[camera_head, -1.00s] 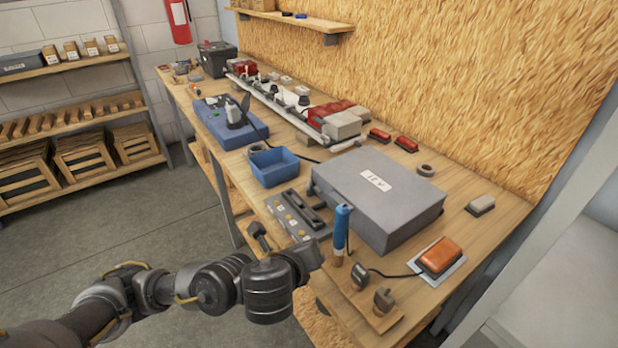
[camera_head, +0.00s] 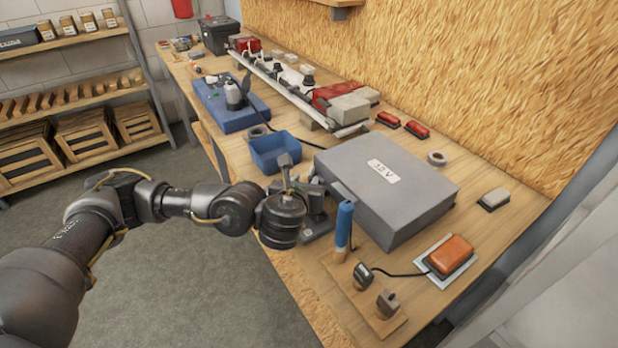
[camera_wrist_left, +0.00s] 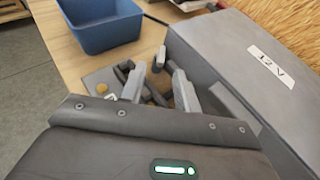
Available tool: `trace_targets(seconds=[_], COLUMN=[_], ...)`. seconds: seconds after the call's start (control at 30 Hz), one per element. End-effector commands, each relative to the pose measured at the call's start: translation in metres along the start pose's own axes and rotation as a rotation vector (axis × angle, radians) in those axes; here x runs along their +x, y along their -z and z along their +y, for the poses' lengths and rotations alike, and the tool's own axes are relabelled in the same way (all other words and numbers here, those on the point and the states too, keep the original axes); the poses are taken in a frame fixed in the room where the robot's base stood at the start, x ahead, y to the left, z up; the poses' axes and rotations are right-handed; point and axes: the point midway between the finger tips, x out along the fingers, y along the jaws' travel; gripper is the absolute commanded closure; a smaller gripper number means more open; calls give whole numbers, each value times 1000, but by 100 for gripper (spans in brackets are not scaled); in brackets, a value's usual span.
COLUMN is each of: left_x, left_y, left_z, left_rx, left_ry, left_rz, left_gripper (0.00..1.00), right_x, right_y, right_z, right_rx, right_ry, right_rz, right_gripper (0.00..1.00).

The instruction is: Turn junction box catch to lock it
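The large grey box marked 12 V (camera_head: 385,190) lies shut on the workbench, and it fills the right of the left wrist view (camera_wrist_left: 235,65). A flat grey plate with dark bar-like parts (camera_wrist_left: 100,82) lies beside it. I cannot tell which part is the junction box catch. My left gripper (camera_head: 302,176) is over this plate, between the blue bin and the box, and hides most of it in the head view. In the left wrist view its fingers (camera_wrist_left: 160,72) are apart, with dark parts of the plate showing between them; contact is unclear. My right gripper is not in view.
A blue bin (camera_head: 275,152) stands just beyond my left gripper. A blue-handled tool (camera_head: 344,225) stands upright close to its right.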

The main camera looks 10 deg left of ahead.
Motion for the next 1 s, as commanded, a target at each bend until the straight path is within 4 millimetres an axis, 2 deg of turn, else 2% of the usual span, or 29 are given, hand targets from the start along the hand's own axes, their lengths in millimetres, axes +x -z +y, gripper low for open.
trace_targets(seconds=[0.1,0.3,0.63,0.9,1.0], left_x=[20,38,41,41,41], left_y=[0,0,0,0,0], left_z=[0,-1,-2,-2,-2], left_rx=[2,2,0,0,0], left_ry=[-1,1,3,3,3], left_rz=[-2,0,-1,0,0], left_gripper=[68,68,68,100,100], right_x=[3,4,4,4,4], right_y=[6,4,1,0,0], right_z=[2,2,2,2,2], right_rx=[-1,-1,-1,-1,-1], right_ry=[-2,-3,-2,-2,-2], right_rz=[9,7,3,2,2], right_gripper=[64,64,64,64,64])
